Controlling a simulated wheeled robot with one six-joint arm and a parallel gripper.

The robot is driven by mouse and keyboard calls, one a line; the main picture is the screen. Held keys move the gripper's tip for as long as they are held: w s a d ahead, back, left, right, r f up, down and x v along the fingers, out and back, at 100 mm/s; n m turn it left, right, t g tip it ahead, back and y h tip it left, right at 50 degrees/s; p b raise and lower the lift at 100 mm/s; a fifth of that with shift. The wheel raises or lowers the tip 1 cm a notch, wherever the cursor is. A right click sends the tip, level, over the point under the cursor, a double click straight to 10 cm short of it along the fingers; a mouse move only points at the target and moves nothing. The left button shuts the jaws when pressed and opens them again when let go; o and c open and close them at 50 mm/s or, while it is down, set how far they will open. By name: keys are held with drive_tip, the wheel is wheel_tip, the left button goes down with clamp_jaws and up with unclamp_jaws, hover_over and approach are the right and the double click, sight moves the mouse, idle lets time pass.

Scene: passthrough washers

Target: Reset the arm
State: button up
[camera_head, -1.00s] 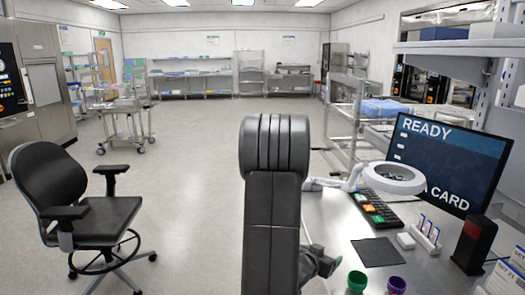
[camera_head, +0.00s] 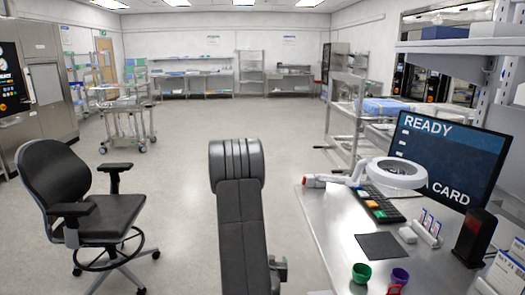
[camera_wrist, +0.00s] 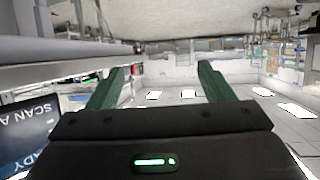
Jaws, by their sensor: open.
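My arm stands up in the middle of the head view, its dark links in front of the open floor and left of the desk. My gripper (camera_wrist: 160,88) shows in the wrist view with two green fingers spread wide apart. Nothing is between the fingers. The room appears upside down behind them, with ceiling lights at the bottom. The fingertips cannot be made out in the head view.
A metal desk (camera_head: 330,225) on the right carries a magnifier lamp (camera_head: 395,175), a keyboard, a monitor (camera_head: 450,160) reading READY, and a green cup (camera_head: 360,275) and purple cup (camera_head: 399,279). A black chair (camera_head: 90,215) stands left. The floor (camera_head: 190,150) between is clear.

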drive_tip(key=shift+m+h, duration=0.8)
drive_tip(key=shift+h, duration=0.1)
drive_tip(key=d, duration=0.2)
drive_tip(key=d+r, duration=0.1)
drive_tip(key=d, duration=0.1)
drive_tip(key=shift+w+d+r, duration=0.2)
drive_tip(key=shift+d, duration=0.05)
